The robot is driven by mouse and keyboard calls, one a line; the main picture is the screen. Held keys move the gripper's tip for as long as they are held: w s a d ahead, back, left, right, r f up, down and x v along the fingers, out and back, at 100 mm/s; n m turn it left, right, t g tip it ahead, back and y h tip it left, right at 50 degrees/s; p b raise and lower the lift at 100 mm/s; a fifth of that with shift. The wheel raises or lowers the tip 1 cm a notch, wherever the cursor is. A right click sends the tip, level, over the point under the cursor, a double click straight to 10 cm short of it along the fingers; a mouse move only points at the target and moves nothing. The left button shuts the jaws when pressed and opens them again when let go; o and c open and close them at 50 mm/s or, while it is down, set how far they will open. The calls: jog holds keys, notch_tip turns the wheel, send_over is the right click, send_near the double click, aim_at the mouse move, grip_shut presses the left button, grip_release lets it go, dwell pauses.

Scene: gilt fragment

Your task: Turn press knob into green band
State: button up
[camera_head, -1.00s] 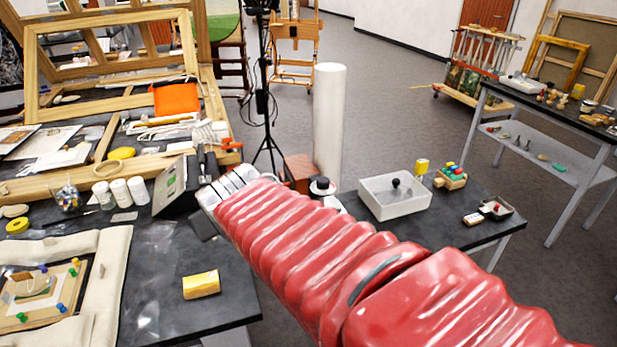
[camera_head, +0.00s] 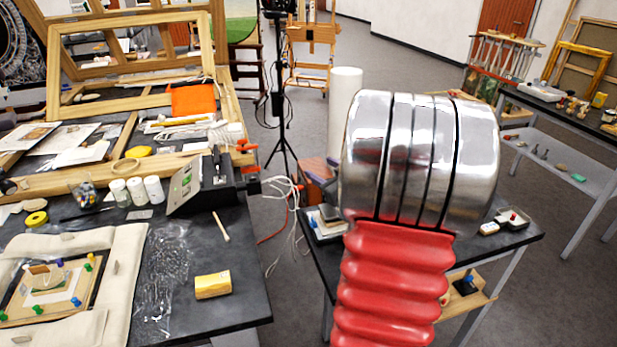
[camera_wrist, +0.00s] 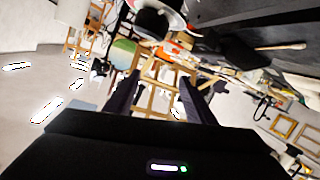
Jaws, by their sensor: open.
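My gripper (camera_wrist: 158,92) shows in the wrist view as two dark fingers, apart, with nothing held between them. In the head view my red sleeve and silver wrist section cover the middle of the right-hand table, and the fingers do not show. A dark rounded thing (camera_wrist: 158,22) with a pale edge shows at the top of the wrist view, beyond the fingers; I cannot tell whether it is the press knob. The press may be hidden behind my arm in the head view.
The left workbench (camera_head: 235,290) holds a yellow block (camera_head: 212,285), white jars and frames. The right-hand table (camera_head: 318,262) is partly covered by my arm; a small dark tray (camera_head: 512,219) sits at its right end. A white column (camera_head: 343,110) and a black stand (camera_head: 277,100) rise behind.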

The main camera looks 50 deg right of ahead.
jog(key=shift+t+y, duration=0.7)
jog(key=shift+y, duration=0.2)
jog(key=s+d+f, duration=0.1)
jog(key=s, duration=0.1)
jog(key=s+d+f, duration=0.1)
jog(key=s, duration=0.1)
jog(key=s+d+f, duration=0.1)
jog(key=s+f, duration=0.1)
jog(key=s+f+t+y, duration=0.2)
jog(key=s, duration=0.4)
jog(key=shift+s, duration=0.2)
jog(key=shift+w+a+f, duration=0.1)
jog(key=shift+w, duration=0.05)
jog(key=w, duration=0.9)
jog(key=w+d, duration=0.1)
jog(key=w, duration=0.3)
jog(key=shift+w, duration=0.3)
jog(key=shift+c, duration=0.3)
